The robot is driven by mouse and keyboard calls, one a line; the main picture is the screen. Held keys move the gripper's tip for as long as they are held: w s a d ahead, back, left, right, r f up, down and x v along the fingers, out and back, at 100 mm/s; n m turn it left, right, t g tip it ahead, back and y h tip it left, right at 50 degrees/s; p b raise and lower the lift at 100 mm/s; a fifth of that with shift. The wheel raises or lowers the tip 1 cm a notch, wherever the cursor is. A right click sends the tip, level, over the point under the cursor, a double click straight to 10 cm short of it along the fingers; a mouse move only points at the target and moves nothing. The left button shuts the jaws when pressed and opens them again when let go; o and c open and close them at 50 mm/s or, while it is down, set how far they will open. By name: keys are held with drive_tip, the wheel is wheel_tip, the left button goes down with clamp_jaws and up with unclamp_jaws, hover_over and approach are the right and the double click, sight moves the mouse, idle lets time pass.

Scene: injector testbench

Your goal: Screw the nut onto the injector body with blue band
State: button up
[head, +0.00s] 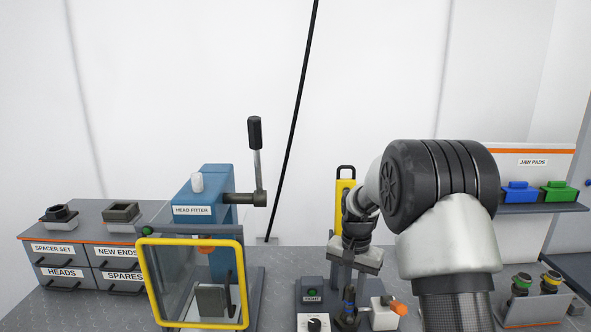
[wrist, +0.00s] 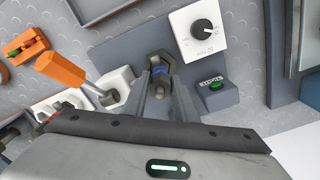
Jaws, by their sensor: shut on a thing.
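The injector body with blue band (head: 349,309) stands upright at the bench fixture in the head view, below my gripper (head: 349,288). In the wrist view the blue band (wrist: 160,73) and a dark, faceted metal part show between and just beyond the fingertips of my gripper (wrist: 163,82). The fingers point down over the body and are closed on a small dark part, which looks like the nut. The fingers hide much of it, so I cannot tell how far it sits on the thread.
The blue head fitter (head: 205,195) and a yellow-framed guard (head: 193,283) stand left. Drawers (head: 85,262) are further left.

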drive_tip(key=m, duration=0.3)
drive_tip(key=m+p, duration=0.1)
drive_tip(key=m, duration=0.3)
drive_tip(key=shift+r, duration=0.1)
drive_tip(key=m+p, duration=0.1)
drive_tip(key=m, duration=0.4)
drive_tip(key=shift+p, duration=0.4)
drive_tip(key=shift+m, duration=0.8)
drive_tip(key=o, duration=1.1)
